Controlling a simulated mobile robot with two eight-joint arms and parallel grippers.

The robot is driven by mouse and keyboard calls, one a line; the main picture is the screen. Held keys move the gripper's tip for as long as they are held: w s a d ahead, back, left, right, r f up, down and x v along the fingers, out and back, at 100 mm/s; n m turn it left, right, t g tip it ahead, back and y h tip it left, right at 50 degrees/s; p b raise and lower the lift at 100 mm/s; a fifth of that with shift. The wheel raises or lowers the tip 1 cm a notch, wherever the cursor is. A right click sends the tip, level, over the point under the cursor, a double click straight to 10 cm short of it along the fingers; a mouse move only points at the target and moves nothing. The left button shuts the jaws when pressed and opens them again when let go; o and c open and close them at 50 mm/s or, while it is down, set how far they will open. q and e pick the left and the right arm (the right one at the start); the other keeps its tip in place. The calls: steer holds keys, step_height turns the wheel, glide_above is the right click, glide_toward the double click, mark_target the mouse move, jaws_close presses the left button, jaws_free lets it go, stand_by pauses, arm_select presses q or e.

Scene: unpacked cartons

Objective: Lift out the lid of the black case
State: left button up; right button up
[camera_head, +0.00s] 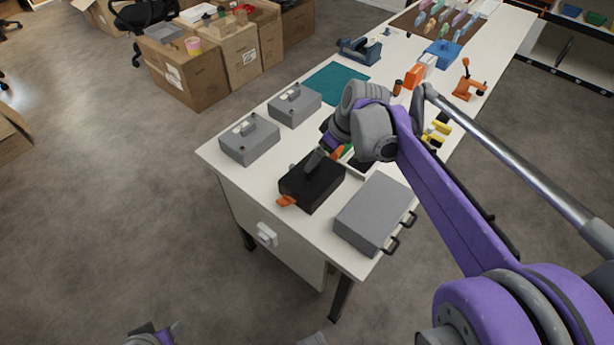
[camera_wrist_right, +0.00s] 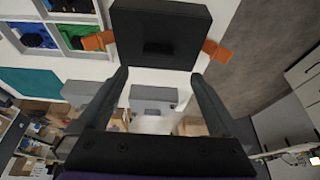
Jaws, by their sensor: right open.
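The black case (camera_head: 318,190) stands on the white table in the head view, between a grey case and grey boxes. Orange latches stick out from two opposite sides, one at the front left (camera_head: 287,201). In the right wrist view the black lid (camera_wrist_right: 185,22) carries a small dark knob (camera_wrist_right: 158,47). My right gripper (camera_head: 313,166) is above the case, partly hidden by its own arm. Its two fingers (camera_wrist_right: 162,74) are apart and empty, with the knob in line with the gap. A purple and grey part of my left arm shows at the bottom edge; its fingers cannot be made out.
A larger grey case (camera_head: 372,212) with dark handles stands close on the right. Two grey boxes (camera_head: 250,140) (camera_head: 294,104) stand on the left, with a teal mat (camera_head: 336,84) behind. A compartment tray with coloured items (camera_wrist_right: 70,22) is beside the case. The table's front edge is near.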

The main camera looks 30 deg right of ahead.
mark_target(314, 170)
steer(key=x, duration=0.8)
steer(key=shift+s+d+b, duration=0.15)
steer(key=shift+d+b, duration=0.1)
steer(key=shift+b, duration=0.15)
steer(key=c, duration=1.5)
step_height(314, 170, up, 10)
steer(key=shift+p, duration=0.6)
